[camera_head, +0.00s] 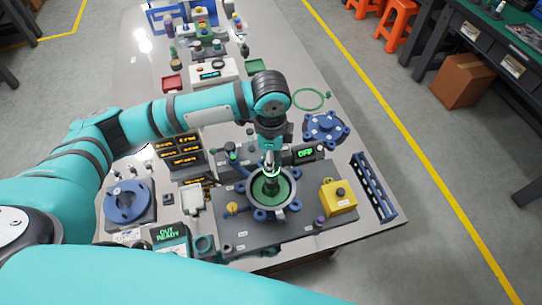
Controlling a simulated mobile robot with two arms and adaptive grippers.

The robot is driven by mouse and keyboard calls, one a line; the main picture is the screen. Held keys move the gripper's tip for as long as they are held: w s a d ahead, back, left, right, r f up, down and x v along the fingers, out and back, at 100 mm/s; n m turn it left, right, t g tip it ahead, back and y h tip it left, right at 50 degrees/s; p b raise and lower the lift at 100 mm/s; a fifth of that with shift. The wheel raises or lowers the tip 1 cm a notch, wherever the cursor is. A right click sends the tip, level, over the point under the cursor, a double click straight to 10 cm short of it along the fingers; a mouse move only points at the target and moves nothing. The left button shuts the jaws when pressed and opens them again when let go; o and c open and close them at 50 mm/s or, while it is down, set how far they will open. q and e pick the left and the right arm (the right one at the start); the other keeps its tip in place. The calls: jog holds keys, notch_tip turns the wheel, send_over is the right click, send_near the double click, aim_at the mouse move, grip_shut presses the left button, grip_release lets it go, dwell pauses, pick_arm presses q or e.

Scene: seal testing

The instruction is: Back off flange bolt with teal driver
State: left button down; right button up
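The left arm comes in from the left, and its gripper (270,163) points straight down over a round grey fixture with a green inside (262,199). A dark upright piece stands below the fingertips. I cannot tell whether it is held or is part of the fixture. Blue lobes sit around the fixture's rim. A small teal-green item (232,156) stands left of the gripper; I cannot make out whether it is the teal driver. A blue flange with bolts around its rim (325,128) lies behind to the right. The right gripper is out of view.
A yellow box with a dark button (339,198) and a blue slotted rack (374,188) stand to the right. A display reading OFF (306,153) is behind the fixture. A blue round unit (128,202) and a display reading READY (168,236) are at left.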

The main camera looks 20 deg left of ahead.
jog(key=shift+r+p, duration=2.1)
jog(key=shift+p, duration=0.05)
dwell(5.8)
